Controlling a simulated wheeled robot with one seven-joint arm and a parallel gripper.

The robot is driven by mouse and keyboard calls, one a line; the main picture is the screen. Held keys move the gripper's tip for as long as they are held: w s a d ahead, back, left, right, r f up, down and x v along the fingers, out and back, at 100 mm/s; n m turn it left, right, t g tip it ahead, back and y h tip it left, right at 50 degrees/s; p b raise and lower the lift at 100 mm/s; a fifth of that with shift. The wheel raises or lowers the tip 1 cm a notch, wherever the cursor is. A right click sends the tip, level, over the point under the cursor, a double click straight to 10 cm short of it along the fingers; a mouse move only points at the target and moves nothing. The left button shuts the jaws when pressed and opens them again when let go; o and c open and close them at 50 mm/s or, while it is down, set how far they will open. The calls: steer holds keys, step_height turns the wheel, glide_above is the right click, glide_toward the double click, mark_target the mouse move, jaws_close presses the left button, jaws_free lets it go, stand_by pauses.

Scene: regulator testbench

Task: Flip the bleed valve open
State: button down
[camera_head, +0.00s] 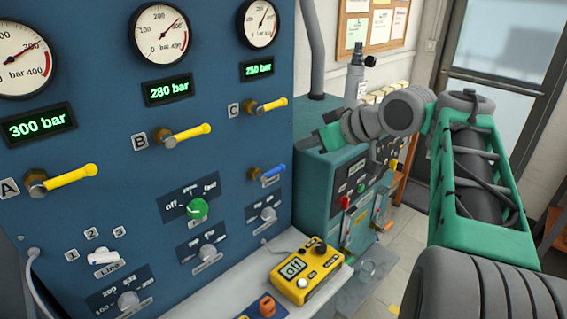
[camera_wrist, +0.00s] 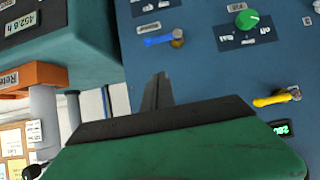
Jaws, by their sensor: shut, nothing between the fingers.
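The bleed valve appears to be the small blue lever (camera_head: 270,172) on a brass fitting, low on the right side of the blue panel (camera_head: 105,130). Its handle points right and slightly up in the head view; its small label is too blurred to read there. In the wrist view the blue lever (camera_wrist: 158,40) lies roughly level, above the fingertips, with its brass pivot at its right end. My gripper (camera_head: 308,143) is in front of the panel, up and right of the blue lever. In the wrist view its fingers (camera_wrist: 158,86) are together and empty, apart from the lever.
Yellow levers A (camera_head: 72,176), B (camera_head: 185,133) and C (camera_head: 268,106) stick out of the panel beneath gauges. A green knob (camera_head: 197,209) sits left of the blue lever. A yellow meter (camera_head: 306,272) rests on the ledge. A teal machine (camera_head: 345,185) stands at right.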

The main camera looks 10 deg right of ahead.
glide_above(273, 172)
steer(key=s+d, duration=0.1)
steer(key=d, duration=0.2)
step_height(273, 172, down, 5)
steer(key=f, duration=0.3)
steer(key=shift+w+a+f+p, duration=0.2)
steer(key=shift+a+f+p, duration=0.1)
steer(key=shift+f+p, duration=0.1)
